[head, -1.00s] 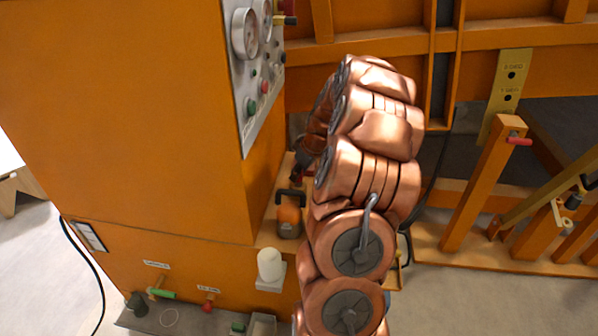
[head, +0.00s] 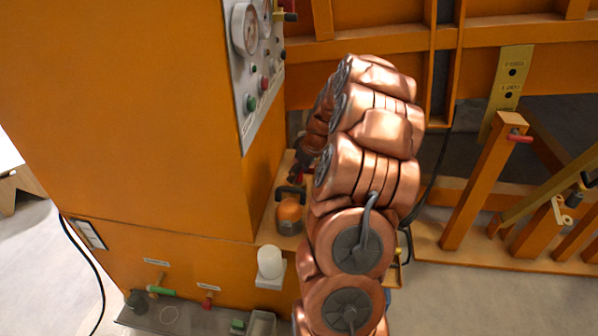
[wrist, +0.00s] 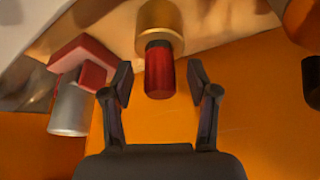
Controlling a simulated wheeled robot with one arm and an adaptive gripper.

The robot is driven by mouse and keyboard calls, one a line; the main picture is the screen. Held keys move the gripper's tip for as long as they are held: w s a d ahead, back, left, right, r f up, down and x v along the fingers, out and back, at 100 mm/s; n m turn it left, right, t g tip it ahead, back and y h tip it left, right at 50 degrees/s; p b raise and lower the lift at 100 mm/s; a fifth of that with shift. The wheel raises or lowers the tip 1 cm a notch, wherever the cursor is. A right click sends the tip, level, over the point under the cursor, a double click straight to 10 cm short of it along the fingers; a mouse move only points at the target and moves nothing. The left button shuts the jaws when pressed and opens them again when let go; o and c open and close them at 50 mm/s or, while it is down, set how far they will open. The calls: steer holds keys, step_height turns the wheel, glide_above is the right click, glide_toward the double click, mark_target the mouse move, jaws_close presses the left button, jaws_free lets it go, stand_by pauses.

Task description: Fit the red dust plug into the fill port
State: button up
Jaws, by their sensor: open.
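A red cylinder with a dark collar (wrist: 160,75), which looks like the dust plug, is in the middle of the wrist view. Its far end meets a brass cylinder (wrist: 160,28); I cannot tell whether it sits in it or only lines up with it. My gripper (wrist: 160,84) is open, one finger on each side of the red cylinder, with a gap visible on both sides. In the head view my copper arm hides most of this area, and I cannot make out the gripper clearly. I cannot identify the fill port for certain.
A silver cylinder with a red block (wrist: 72,108) stands left of my gripper. In the head view, a gauge panel (head: 258,90) is on the orange cabinet (head: 130,120). A white rounded object (head: 270,262) and an orange-and-black object (head: 290,213) stand near my arm.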

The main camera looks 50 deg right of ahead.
steer(key=v, duration=1.2)
steer(key=shift+w+r, duration=0.1)
